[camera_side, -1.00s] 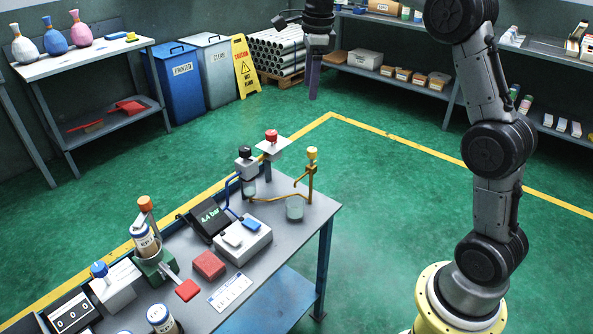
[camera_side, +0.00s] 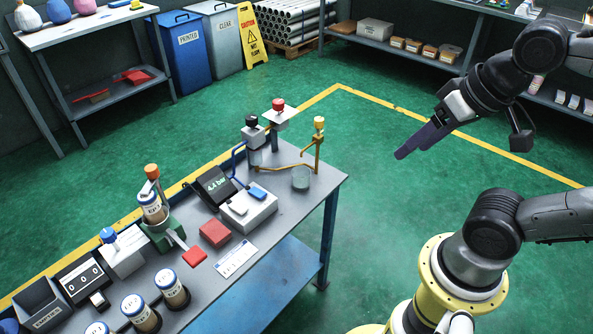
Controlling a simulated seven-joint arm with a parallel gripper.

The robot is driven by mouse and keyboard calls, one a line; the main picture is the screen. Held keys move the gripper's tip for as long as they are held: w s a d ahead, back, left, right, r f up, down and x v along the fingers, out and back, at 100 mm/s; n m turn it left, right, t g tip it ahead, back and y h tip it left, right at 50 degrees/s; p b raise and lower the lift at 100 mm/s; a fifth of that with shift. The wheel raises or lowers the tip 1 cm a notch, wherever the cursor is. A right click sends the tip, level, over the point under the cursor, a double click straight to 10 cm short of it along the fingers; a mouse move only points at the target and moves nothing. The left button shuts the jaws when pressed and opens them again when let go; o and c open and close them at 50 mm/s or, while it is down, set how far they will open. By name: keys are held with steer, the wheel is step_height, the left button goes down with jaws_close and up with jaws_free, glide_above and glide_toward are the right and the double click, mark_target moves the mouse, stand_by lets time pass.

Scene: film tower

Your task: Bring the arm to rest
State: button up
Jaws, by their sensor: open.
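My arm bends over on the right side of the side view. My gripper (camera_side: 412,147) points down and to the left over the open green floor, right of the workbench. Its two dark purple fingers are a little apart, with nothing seen between them. It is clear of the workbench (camera_side: 327,185) and touches nothing that I can see.
A low shelf (camera_side: 400,57) stands at the back. The floor between is free.

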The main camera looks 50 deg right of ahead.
steer(key=shift+w+f+n, duration=0.1)
steer(key=shift+f+n, duration=0.15)
steer(key=shift+n, duration=0.7)
steer(key=shift+w+f+n, duration=0.1)
steer(key=shift+f+n, duration=0.15)
steer(key=shift+n, duration=0.7)
